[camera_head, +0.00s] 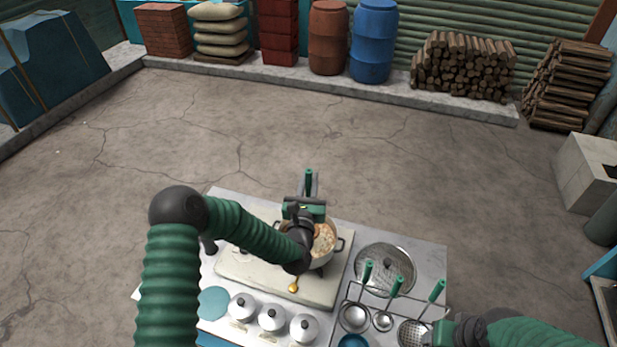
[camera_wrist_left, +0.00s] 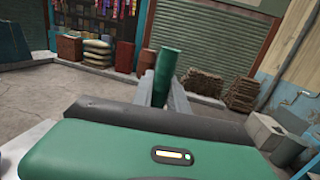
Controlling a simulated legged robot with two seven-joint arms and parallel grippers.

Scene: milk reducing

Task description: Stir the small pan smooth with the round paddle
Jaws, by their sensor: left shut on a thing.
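The small pan (camera_head: 333,254) is a metal pot with side handles on the pale stove top. It holds a pale, lumpy mix with brownish patches; my left arm covers its left part. My left gripper (camera_head: 308,193) is over the pan's far side, shut on a green handle (camera_head: 309,177). In the left wrist view the green handle (camera_wrist_left: 168,66) stands up between the fingers (camera_wrist_left: 167,93). The tool's lower end is hidden, so I cannot tell whether it is the round paddle. My right gripper (camera_head: 436,335) is low at the right, beside the utensil rack; its fingers do not show clearly.
A rack holds green-handled ladles and a skimmer (camera_head: 413,332) at the front right. A round mesh strainer (camera_head: 385,268) lies behind it. Several lidded pots (camera_head: 271,316) line the front edge. A brass knob (camera_head: 293,287) sits at the stove's front. The floor beyond is clear.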

